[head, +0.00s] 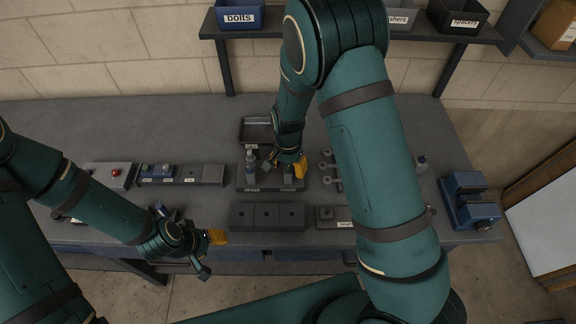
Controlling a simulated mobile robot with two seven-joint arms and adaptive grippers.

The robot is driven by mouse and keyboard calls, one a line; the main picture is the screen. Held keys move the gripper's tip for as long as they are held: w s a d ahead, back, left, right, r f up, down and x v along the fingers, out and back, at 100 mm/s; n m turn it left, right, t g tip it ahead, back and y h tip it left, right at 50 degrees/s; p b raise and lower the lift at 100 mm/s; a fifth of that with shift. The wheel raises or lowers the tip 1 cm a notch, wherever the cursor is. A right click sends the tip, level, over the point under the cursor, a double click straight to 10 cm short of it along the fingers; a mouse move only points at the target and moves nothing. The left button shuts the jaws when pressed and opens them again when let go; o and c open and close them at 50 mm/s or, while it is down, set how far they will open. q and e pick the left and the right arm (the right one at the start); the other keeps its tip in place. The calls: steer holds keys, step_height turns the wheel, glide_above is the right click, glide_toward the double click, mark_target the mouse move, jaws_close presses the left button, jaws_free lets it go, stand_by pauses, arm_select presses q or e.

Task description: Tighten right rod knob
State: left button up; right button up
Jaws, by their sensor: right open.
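A dark base (262,187) with small labels lies on the workbench near the middle. An upright bottle-like post (251,165) stands at its left end, and a small grey block (288,174) sits at its right end. I cannot make out a right rod knob for certain; my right gripper covers much of that end. My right gripper (285,166) is open, its fingers spread over the right end of the base, and I see nothing held. Whether it touches anything is unclear. My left gripper (211,254) is open and empty near the bench's front edge.
A red-button box (116,172) and a grey strip (200,175) lie left. A dark tray (257,127) is behind the base, a grey block row (267,216) in front. A blue vise (469,203) stands right. A shelf with bins (240,15) is at the back.

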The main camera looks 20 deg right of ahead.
mark_target(288, 167)
steer(key=shift+c, duration=0.3)
jaws_close()
steer(key=shift+m, duration=0.8)
steer(key=shift+o, duration=0.3)
jaws_free()
step_height(288, 167, up, 12)
